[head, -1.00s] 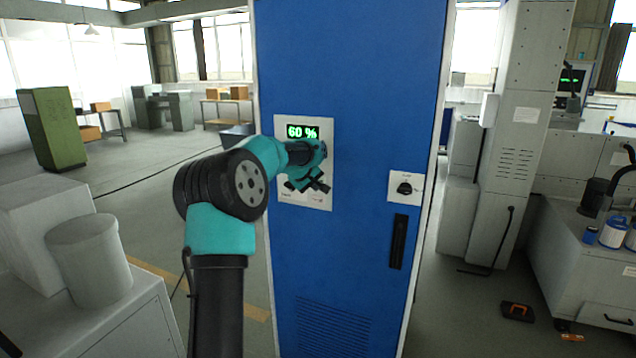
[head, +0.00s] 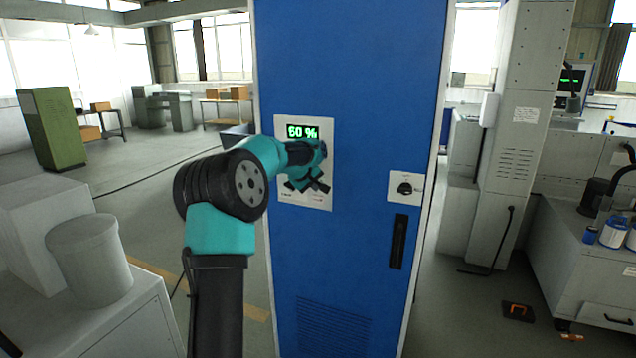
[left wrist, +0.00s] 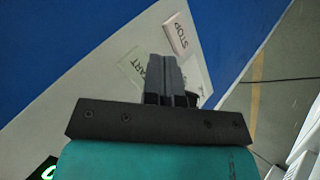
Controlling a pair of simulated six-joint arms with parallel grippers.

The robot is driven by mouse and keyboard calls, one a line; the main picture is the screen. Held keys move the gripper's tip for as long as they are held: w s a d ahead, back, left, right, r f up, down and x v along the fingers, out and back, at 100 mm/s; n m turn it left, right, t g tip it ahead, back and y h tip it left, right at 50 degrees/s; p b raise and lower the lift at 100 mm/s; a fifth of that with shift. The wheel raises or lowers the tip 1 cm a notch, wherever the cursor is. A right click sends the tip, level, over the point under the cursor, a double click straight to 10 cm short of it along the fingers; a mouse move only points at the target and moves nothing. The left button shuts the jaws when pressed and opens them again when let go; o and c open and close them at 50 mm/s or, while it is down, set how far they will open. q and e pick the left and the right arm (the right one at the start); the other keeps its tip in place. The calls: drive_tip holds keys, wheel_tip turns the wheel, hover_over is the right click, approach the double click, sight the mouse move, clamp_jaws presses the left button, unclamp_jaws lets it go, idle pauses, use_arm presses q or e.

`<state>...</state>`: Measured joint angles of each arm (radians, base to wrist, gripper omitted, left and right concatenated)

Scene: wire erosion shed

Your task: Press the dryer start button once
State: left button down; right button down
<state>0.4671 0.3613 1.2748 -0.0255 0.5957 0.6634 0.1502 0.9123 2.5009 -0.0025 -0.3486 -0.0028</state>
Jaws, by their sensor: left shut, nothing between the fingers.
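The dryer is a tall blue cabinet (head: 365,60) in the middle of the head view. Its pale control panel (head: 325,128) has a green display (head: 302,132) reading 60 %. My left gripper (head: 318,185) is at the lower part of this panel and hides the buttons there. In the left wrist view its fingers (left wrist: 171,72) are shut and empty. They overlap the pale green START button (left wrist: 134,64) and cover part of its lettering. I cannot tell whether the tips touch it. The STOP button (left wrist: 181,34) lies beside it, uncovered. My right gripper is not in view.
A rotary switch (head: 404,188) and a black handle (head: 398,241) are on the cabinet, right of the panel. A grey bin (head: 88,260) stands on a bench at left. Open floor lies left of the cabinet.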

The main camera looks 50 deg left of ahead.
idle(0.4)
use_arm(q)
drive_tip(key=shift+w+a, duration=0.15)
drive_tip(key=shift+w, duration=0.25)
drive_tip(key=shift+w+a, duration=0.15)
drive_tip(key=shift+w, duration=0.2)
idle(0.8)
drive_tip(key=shift+s, duration=0.1)
drive_tip(key=shift+s+d, duration=0.3)
drive_tip(key=shift+s, duration=0.35)
drive_tip(key=shift+s, duration=0.1)
drive_tip(key=s, duration=0.1)
drive_tip(key=s+d, duration=0.1)
drive_tip(key=s, duration=0.1)
drive_tip(key=s+d, duration=0.1)
drive_tip(key=shift+s, duration=0.2)
idle(0.4)
drive_tip(key=shift+f, duration=0.1)
idle(0.5)
